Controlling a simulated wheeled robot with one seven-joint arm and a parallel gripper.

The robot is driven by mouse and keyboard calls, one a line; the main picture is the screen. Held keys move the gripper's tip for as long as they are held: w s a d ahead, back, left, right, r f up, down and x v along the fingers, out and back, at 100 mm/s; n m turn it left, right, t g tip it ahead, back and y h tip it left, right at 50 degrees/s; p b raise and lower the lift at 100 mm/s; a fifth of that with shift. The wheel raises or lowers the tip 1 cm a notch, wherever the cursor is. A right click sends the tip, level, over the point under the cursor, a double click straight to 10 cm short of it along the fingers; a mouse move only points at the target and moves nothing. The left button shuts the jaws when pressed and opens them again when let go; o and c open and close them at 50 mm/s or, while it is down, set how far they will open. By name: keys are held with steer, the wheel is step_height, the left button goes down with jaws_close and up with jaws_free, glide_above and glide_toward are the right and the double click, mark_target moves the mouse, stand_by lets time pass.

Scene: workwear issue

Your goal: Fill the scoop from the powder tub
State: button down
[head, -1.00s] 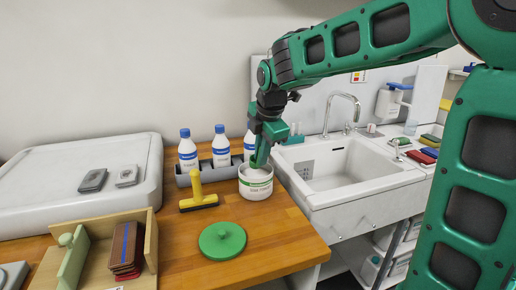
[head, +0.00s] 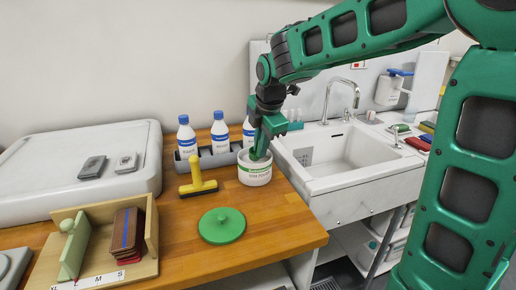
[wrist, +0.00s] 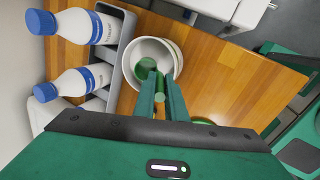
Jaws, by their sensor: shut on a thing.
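The powder tub (head: 255,175) is a white round pot with a green band, open at the top, near the counter's edge by the sink. It also shows in the wrist view (wrist: 133,50). The green scoop (wrist: 146,66) has its bowl inside the tub, in the wrist view. My gripper (wrist: 164,84) is shut on the scoop's handle. In the head view my gripper (head: 260,152) is over the tub's mouth with its fingertips at the rim. The fingers hide most of the scoop there. I cannot tell how much powder the bowl holds.
The tub's green lid (head: 222,225) lies on the counter in front. A yellow squeegee (head: 197,180) stands left of the tub. White bottles with blue caps (head: 187,140) sit in a grey rack (head: 207,159) behind. The sink (head: 335,150) is to the right.

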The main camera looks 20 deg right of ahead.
steer(key=shift+f, duration=0.5)
stand_by(1.1)
steer(key=shift+r, duration=3.5)
